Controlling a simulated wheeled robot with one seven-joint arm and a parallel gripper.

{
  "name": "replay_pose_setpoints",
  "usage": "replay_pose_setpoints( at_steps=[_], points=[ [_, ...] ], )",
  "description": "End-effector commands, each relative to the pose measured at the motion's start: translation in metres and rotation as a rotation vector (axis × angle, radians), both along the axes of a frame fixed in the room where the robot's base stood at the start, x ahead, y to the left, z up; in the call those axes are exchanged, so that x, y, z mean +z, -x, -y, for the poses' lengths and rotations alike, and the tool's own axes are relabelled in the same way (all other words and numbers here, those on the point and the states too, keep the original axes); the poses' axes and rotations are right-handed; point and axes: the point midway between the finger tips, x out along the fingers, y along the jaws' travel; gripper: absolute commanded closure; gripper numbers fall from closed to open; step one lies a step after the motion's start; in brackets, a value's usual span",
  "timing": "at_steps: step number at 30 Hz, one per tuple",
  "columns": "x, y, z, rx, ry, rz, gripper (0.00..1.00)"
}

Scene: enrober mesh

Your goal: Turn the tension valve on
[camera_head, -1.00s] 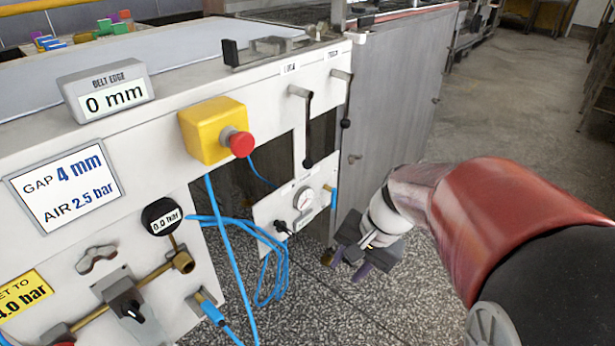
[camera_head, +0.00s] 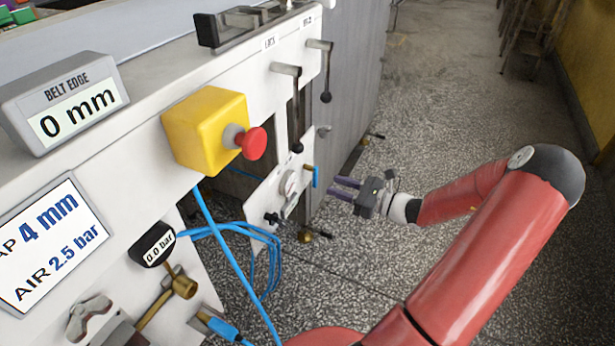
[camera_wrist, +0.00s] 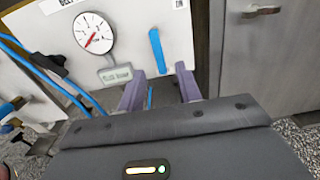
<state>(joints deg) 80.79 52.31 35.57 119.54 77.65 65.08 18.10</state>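A blue lever handle, which looks like the tension valve (camera_head: 316,177), stands upright on the right part of a small white panel (camera_head: 263,207). It also shows in the wrist view (camera_wrist: 157,52), right of a round gauge (camera_wrist: 94,33) whose red needle points to the lower left. My gripper (camera_head: 345,188) is to the right of the panel, its two purple fingers pointing at it. In the wrist view the fingers (camera_wrist: 159,84) are apart with nothing held between them. The blue handle is beyond and above the fingertips, apart from them. The small plate under the gauge is too blurred to read.
Two black-knobbed levers (camera_head: 297,110) hang above the panel. A red button on a yellow box (camera_head: 205,130) juts out at left. Blue hoses (camera_head: 225,232) loop left of and below the panel. A grey cabinet door (camera_head: 348,85) stands behind. Floor at right is clear.

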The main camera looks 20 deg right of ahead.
Motion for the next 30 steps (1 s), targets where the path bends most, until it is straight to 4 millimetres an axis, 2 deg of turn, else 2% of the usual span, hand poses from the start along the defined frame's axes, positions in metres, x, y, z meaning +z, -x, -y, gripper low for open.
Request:
replay_pose_setpoints(
  at_steps=[13,18,25,30],
  points=[
    [0.0,-0.05,-0.04,0.003,0.001,0.0,0.65],
    [0.0,-0.058,-0.047,0.003,0.002,-0.001,0.65],
    [0.0,-0.059,-0.047,0.003,0.003,-0.001,0.65],
    [0.0,-0.059,-0.047,0.003,0.003,-0.001,0.86]
  ],
)
